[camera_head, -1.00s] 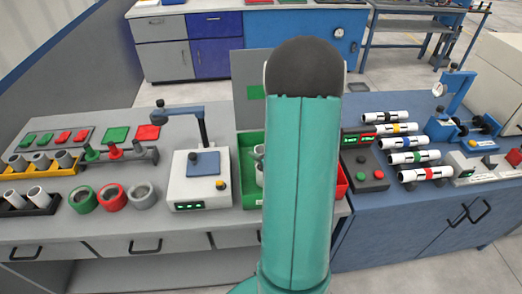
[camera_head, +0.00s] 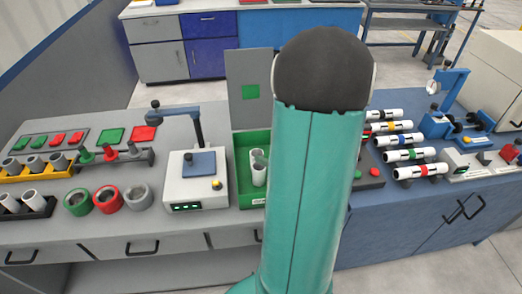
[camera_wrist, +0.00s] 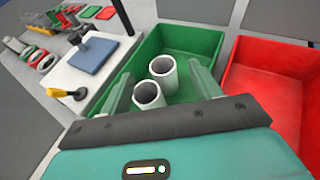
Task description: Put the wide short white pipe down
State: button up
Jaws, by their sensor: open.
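Two short white pipes stand in the green bin (camera_wrist: 196,37) in the wrist view. The nearer pipe (camera_wrist: 148,97) and the farther pipe (camera_wrist: 164,75) are side by side, with their open ends up. I cannot tell which is the wide short one. My gripper (camera_wrist: 160,78) is open, with one green finger to the left of the pipes and one to the right. Both pipes look free of the fingers. In the head view, white pipes (camera_head: 258,176) show in the green bin (camera_head: 243,190), partly covered by my arm. My gripper is mostly hidden there.
A red bin (camera_wrist: 268,80) adjoins the green bin on the right. A white scale (camera_head: 195,187) stands just left of the green bin, with a post and arm above it. A grey panel (camera_head: 245,92) rises behind the bin. Several banded pipes (camera_head: 405,140) lie on the right bench.

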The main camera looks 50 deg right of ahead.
jog(key=v, duration=0.5)
jog(key=w+a+r+n+g+y, duration=0.2)
jog(key=a+n+y, duration=0.1)
jog(key=a+n, duration=0.45)
jog(key=w+a+r+n+g+y, duration=0.1)
jog(key=a+r+n+g+y, duration=0.15)
jog(key=a+n, duration=0.5)
jog(key=w+a+r+n+g+y, duration=0.25)
jog(key=a+n, duration=0.25)
jog(key=a, duration=0.5)
jog(key=s+a+r+n+h, duration=0.5)
jog(key=a+r+n+h, duration=0.1)
jog(key=n, duration=1.1)
notch_tip(320, 180, up, 2)
jog(key=shift+s+a+r+g+h, duration=0.3)
jog(key=shift+a+g, duration=0.1)
jog(key=shift+a, duration=0.4)
jog(key=shift+f, duration=0.1)
jog(key=c, duration=0.6)
jog(key=shift+d, duration=0.1)
